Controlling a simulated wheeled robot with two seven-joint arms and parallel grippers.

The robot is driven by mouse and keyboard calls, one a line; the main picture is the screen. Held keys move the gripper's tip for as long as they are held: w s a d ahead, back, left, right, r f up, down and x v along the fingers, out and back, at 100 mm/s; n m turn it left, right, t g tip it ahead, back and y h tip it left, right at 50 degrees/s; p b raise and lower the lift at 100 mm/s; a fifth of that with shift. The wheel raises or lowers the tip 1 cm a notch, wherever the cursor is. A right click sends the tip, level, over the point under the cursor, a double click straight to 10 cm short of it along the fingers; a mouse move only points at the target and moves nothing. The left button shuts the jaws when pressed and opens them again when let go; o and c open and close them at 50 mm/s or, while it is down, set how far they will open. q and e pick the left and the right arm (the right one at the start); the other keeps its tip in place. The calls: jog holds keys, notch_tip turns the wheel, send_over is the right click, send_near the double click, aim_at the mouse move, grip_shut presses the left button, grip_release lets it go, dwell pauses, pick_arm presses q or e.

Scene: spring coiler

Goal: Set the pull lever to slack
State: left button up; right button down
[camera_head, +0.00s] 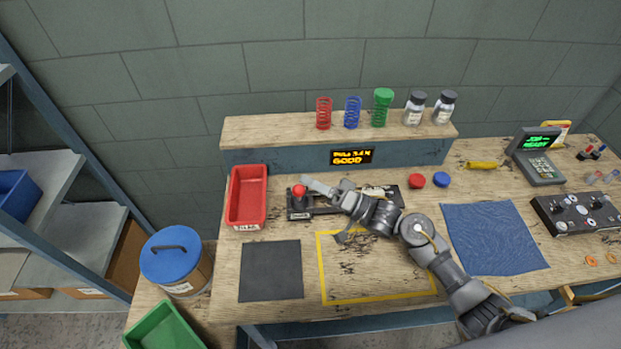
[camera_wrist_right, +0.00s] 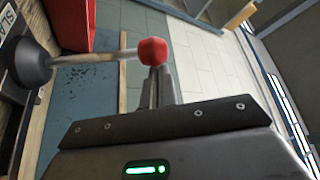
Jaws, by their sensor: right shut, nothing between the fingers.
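The pull lever has a red knob (camera_head: 299,190) at the left end of a dark base (camera_head: 301,214) on the bench. In the right wrist view the red knob (camera_wrist_right: 152,51) tops a pale shaft (camera_wrist_right: 98,57) rising from a black boot (camera_wrist_right: 27,62). A plate beside the boot shows letters reading "SLA" (camera_wrist_right: 8,22). My right gripper (camera_head: 308,182) reaches in from the right. Its fingers (camera_wrist_right: 160,85) are shut and empty, their tips right at the knob; whether they touch it is unclear. My left gripper is out of view.
A red bin (camera_head: 233,203) stands just left of the lever. A shelf behind carries springs (camera_head: 353,112), jars and a lit display (camera_head: 352,157) reading "GOOD". A dark mat (camera_head: 270,271) lies in front. Red and blue buttons (camera_head: 416,180) sit to the right.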

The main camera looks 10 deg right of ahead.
jog(key=shift+s+f+n, duration=0.1)
jog(key=shift+s+n, duration=0.1)
jog(key=shift+n, duration=0.1)
dwell(0.4)
